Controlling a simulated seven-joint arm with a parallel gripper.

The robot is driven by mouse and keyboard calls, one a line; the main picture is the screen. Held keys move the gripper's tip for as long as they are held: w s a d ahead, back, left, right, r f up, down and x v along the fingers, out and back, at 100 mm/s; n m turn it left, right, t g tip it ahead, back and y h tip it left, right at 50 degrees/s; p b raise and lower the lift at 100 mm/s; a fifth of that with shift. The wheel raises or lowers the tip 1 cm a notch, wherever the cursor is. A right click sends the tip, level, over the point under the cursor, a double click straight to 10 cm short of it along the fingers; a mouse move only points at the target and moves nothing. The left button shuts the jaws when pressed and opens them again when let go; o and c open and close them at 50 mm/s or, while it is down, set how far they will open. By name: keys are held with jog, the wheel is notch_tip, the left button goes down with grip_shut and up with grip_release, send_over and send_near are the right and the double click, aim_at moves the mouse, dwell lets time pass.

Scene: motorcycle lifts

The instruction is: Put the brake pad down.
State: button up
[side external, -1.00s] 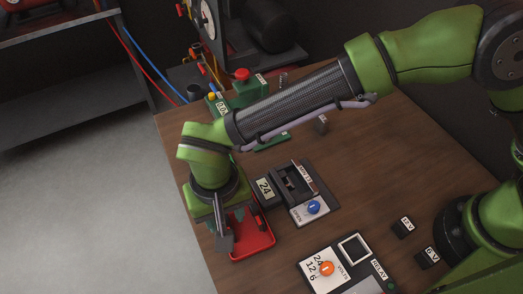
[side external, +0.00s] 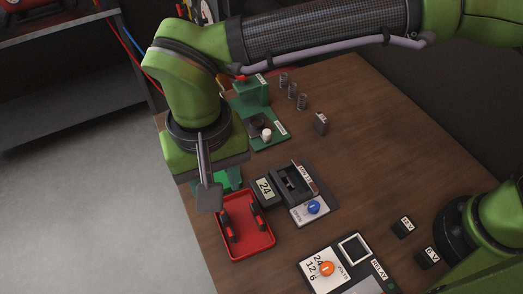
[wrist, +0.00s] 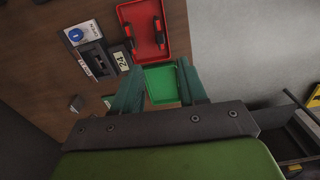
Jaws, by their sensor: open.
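My gripper (side external: 209,190) is raised over the left edge of the table, left of the red tray in the side view. In the wrist view my gripper (wrist: 160,72) has its two fingers wide apart with nothing held between them. A green tray (wrist: 160,84) shows below and between the fingers, with no object visible in it; my finger partly hides it in the side view. The red tray (side external: 258,249) holds two slim dark pieces with red parts (wrist: 158,32). I cannot tell whether either is the brake pad. A small dark block (side external: 320,124) stands upright on the table.
A panel with an orange knob (side external: 326,268) is at the front. The right middle of the table is clear.

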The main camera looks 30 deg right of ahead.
jog(key=w+d+r+t+y, duration=0.1)
jog(key=w+d+r, duration=0.15)
jog(key=d, duration=0.55)
jog(key=w+d+r+m+t, duration=0.1)
jog(key=d+r, duration=0.3)
jog(key=d, duration=0.4)
jog(key=w+d+r+t+y, duration=0.1)
jog(key=w+d+r, duration=0.15)
jog(key=d, duration=0.55)
jog(key=s+d+m+t, duration=0.1)
jog(key=s+d, duration=0.3)
jog(key=d, duration=0.4)
jog(key=s+d+f+m+t, duration=0.1)
jog(key=s+d+t, duration=0.2)
jog(key=d, duration=0.5)
jog(key=shift+s+d+f, duration=0.2)
jog(key=shift+s+f, duration=0.05)
jog(key=shift+s, duration=0.25)
